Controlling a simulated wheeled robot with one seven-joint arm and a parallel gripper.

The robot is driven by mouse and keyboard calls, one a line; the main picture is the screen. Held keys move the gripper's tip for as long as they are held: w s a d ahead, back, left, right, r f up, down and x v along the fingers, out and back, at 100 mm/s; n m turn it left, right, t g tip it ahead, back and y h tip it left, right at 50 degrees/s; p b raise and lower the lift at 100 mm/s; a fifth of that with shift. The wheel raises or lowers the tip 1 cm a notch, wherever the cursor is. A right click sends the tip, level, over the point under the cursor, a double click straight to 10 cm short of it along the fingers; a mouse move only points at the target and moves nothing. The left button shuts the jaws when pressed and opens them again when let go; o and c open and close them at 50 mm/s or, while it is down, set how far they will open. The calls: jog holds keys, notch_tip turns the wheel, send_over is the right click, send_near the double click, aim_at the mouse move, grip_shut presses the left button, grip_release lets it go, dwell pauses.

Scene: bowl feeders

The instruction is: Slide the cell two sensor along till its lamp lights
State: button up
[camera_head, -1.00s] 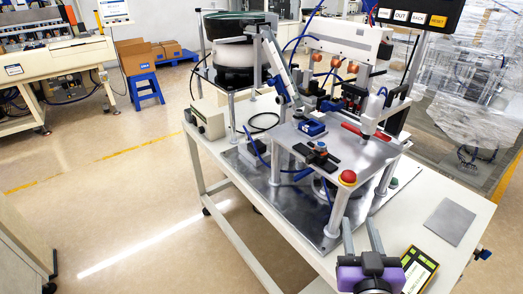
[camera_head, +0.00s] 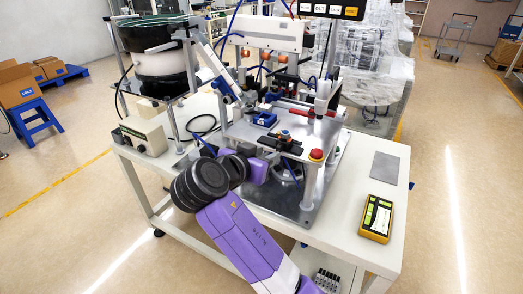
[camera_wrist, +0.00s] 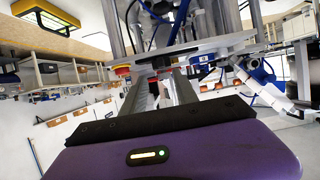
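A bowl-feeder station with a raised metal plate (camera_head: 245,132) stands on the white table. In the head view my purple wrist is in front of the station, below the plate's front edge, and hides the fingers.
A red stop button (camera_head: 316,155) stands at the plate's front right corner. A yellow handheld device (camera_head: 376,218) and a grey plate (camera_head: 385,167) lie on the table's right. A control box (camera_head: 143,136) stands left. The white table (camera_head: 352,180) has bare space right of the station.

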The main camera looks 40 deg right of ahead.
aim_at(278, 148)
jog(key=shift+p+x, duration=0.65)
jog(key=shift+x, duration=3.25)
jog(key=shift+w+f, duration=0.1)
grip_shut()
jog(key=shift+a, duration=0.1)
